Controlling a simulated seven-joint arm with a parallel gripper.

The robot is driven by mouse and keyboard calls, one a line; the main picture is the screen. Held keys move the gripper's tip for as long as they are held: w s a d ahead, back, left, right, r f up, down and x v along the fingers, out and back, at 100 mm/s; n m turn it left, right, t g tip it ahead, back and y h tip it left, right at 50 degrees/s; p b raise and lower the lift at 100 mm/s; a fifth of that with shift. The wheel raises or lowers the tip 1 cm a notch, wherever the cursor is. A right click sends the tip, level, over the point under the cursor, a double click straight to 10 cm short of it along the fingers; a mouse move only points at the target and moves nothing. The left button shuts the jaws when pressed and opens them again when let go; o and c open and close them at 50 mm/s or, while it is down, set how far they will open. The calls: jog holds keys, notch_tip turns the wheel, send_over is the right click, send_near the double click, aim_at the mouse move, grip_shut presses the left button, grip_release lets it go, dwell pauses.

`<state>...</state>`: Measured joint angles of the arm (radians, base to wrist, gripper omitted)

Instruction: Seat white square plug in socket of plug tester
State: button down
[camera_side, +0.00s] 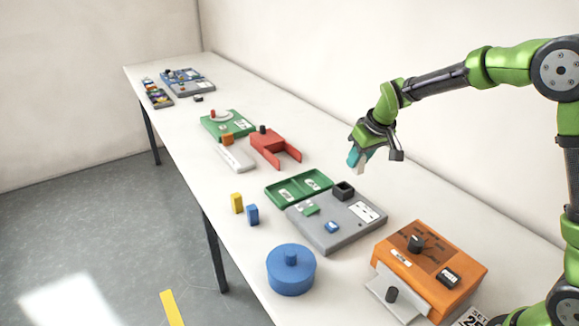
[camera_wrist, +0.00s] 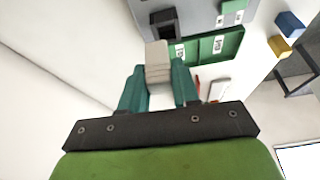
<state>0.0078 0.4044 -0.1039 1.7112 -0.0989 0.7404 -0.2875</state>
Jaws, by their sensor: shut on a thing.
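My gripper (camera_side: 357,160) is shut on the white square plug (camera_side: 359,168), held in the air above the table near the back wall. In the wrist view, the plug (camera_wrist: 158,58) sticks out from between the two teal fingertips (camera_wrist: 158,78). The grey plug tester (camera_side: 335,236) lies flat on the table below and to the front of my gripper. Its black square socket block (camera_side: 343,191) stands at its back corner. The socket block also shows in the wrist view (camera_wrist: 163,20), just beyond the plug's end. The plug is apart from the socket.
A green two-part tray (camera_side: 298,189) adjoins the tester. A yellow block (camera_side: 237,203), a blue block (camera_side: 252,214) and a blue round pot (camera_side: 290,271) are in front. An orange box (camera_side: 430,268) stands right; a red forked piece (camera_side: 273,148) lies left.

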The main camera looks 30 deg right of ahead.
jog(key=w, duration=0.2)
jog(key=w+a+r, duration=0.1)
jog(key=shift+a+n, duration=0.1)
jog(key=shift+n, duration=0.3)
send_over(340, 184)
jog(key=s, duration=0.1)
jog(key=shift+s+f, duration=0.2)
jog(key=shift+f, duration=2.65)
jog(key=shift+f, duration=1.45)
jog(key=shift+r, duration=0.15)
jog(key=shift+r, duration=1)
jog(key=shift+f, duration=1.05)
